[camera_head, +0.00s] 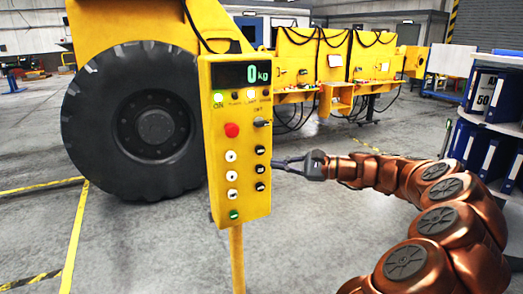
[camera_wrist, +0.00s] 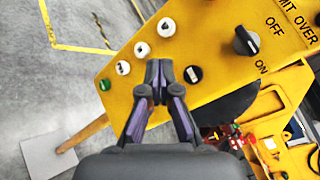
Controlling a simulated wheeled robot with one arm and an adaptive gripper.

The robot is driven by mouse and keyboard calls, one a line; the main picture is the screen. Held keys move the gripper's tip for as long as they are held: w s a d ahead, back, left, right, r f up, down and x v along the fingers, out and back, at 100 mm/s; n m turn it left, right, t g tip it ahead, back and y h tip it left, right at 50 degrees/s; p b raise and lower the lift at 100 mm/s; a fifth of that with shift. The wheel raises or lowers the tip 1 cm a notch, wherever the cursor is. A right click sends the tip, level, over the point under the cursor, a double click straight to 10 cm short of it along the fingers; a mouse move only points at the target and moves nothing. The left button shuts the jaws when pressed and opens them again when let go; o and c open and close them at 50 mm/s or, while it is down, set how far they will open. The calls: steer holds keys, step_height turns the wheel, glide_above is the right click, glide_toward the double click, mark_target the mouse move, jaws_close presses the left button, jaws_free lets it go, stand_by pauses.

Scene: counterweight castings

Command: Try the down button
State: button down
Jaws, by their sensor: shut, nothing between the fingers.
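The yellow control box (camera_head: 245,200) stands on a post, with a white button column (camera_head: 231,175) and a black button column (camera_head: 260,168). Button markings are too small to read, so I cannot tell which is the down button. My gripper (camera_head: 278,164) is shut and empty at the box's right edge, level with the middle black button. In the wrist view, my gripper (camera_wrist: 159,66) points at the box face (camera_wrist: 208,103), its tips beside a black button (camera_wrist: 193,74). The fingers hide other black buttons. I cannot tell whether the tips touch the face.
The box also has a red button (camera_head: 232,130), a green button (camera_head: 234,214), a black selector (camera_wrist: 245,40) and a display (camera_head: 247,73) reading 0 kg. A large tyre (camera_head: 130,120) stands behind. A shelf of binders (camera_head: 492,100) is at right.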

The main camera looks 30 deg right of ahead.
mark_target(260, 150)
steer(key=shift+w+d+p, duration=0.15)
steer(key=shift+w+p, duration=0.3)
steer(key=shift+w, duration=1.1)
steer(key=shift+w+d+p, duration=0.15)
steer(key=shift+w+p, duration=0.3)
steer(key=shift+w, duration=1.1)
steer(key=shift+w, duration=0.1)
steer(key=shift+w, duration=0.35)
steer(key=shift+w+p, duration=0.4)
steer(key=shift+w, duration=0.05)
stand_by(2.8)
steer(key=shift+s, duration=0.2)
stand_by(0.3)
steer(key=shift+s+r, duration=0.1)
steer(key=shift+s, duration=0.6)
steer(key=shift+b, duration=0.3)
